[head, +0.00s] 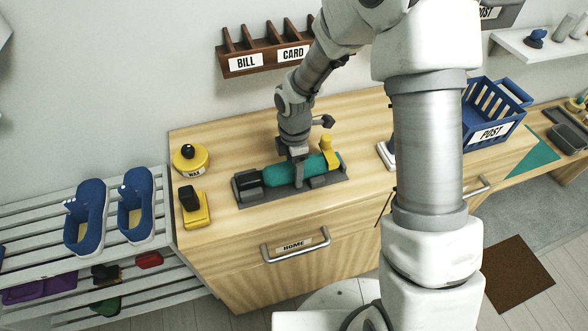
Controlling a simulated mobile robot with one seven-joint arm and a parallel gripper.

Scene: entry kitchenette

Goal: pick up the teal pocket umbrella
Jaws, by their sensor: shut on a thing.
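The teal pocket umbrella (280,174) lies on its side along a dark grey holder (328,192) on the wooden counter in the head view. Its left end is black and reaches the holder's left part. A yellow piece (327,148) stands at its right end. My gripper (298,174) points down over the middle of the umbrella and is shut on it. The fingers cover a small part of the teal body, and the fingertips are hard to make out. I cannot tell whether the umbrella is clear of the holder.
A yellow wax tin (190,160) and a yellow-and-black brush-like item (195,206) stand left of the holder. A wall rack (262,57) labelled BILL and CARD hangs behind. A blue POST crate (490,115) is at right.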

